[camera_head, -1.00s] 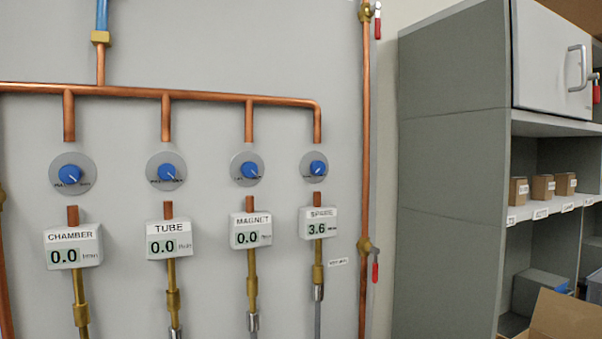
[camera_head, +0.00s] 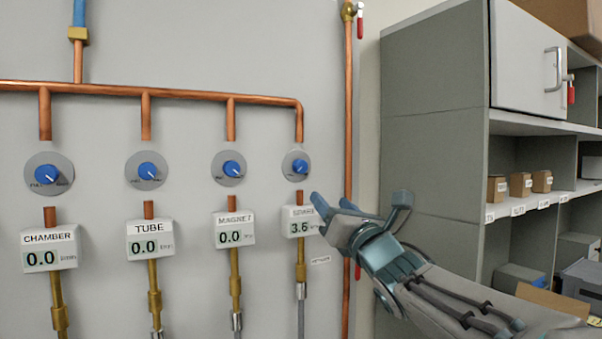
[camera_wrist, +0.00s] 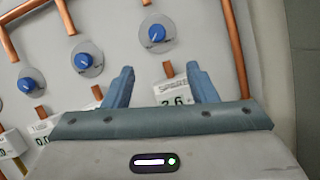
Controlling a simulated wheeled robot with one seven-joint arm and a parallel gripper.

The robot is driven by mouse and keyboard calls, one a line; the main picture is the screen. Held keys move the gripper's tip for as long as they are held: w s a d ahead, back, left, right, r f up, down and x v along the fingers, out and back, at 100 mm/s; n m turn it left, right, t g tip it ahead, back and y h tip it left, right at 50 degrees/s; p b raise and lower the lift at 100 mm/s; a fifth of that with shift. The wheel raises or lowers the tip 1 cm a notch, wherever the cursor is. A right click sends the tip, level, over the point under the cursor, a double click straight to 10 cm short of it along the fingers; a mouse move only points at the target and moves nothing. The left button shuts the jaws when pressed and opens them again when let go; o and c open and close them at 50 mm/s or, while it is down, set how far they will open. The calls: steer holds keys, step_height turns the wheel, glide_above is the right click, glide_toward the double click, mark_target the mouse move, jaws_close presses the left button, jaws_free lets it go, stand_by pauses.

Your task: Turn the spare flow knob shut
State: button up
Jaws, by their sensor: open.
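The spare flow knob (camera_head: 300,166) is a blue knob on a round grey dial, the rightmost of the row on the grey panel. It sits above the SPARE meter (camera_head: 297,222), which reads 3.6. In the wrist view the spare knob (camera_wrist: 157,33) is beyond the fingertips, with the spare meter (camera_wrist: 174,92) seen between the fingers. My gripper (camera_head: 360,205) is open and empty, to the right of and below the knob, apart from it. Its two fingers also show in the wrist view (camera_wrist: 160,78). My gripper hides part of the meter's right side.
Blue chamber (camera_head: 46,174), tube (camera_head: 147,171) and magnet (camera_head: 231,168) knobs stand to the left, their meters reading 0.0. A copper pipe (camera_head: 348,120) with red-handled valves runs down the panel's right side. A grey shelf unit (camera_head: 430,130) with small boxes stands at right.

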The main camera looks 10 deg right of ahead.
mark_target(302, 168)
steer(key=shift+n, duration=0.3)
steer(key=p+x, duration=0.2)
steer(key=x, duration=0.2)
steer(key=p+x, duration=0.2)
steer(key=x, duration=0.3)
steer(key=p+x, duration=0.2)
steer(key=x, duration=0.3)
steer(key=shift+s+r, duration=0.15)
steer(key=shift+r, duration=0.2)
steer(key=c, duration=1)
